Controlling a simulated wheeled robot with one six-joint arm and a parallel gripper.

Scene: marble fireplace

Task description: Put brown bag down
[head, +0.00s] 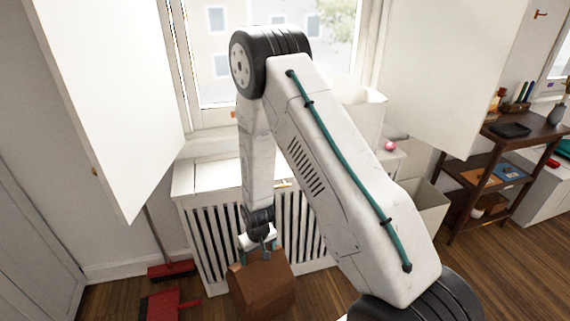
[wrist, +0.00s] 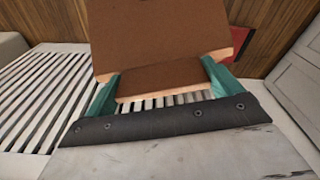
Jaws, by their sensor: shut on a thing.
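The brown bag (head: 262,291) hangs below my gripper (head: 261,245) in the head view, in front of the white slatted radiator cover. In the wrist view the bag (wrist: 160,35) fills the upper middle, a flat brown shape with paler edges. The teal fingers of my gripper (wrist: 160,75) are shut on it, one at each side. The bag's lower end is near the picture's bottom edge in the head view; I cannot tell whether it touches the floor.
The radiator cover (head: 210,235) stands under the window. A red dustpan (head: 165,305) and red broom (head: 171,269) are on the wooden floor at left. A white bin (head: 428,207) and a dark shelf (head: 480,190) with small items stand at right. Open floor (head: 485,285) shows at lower right.

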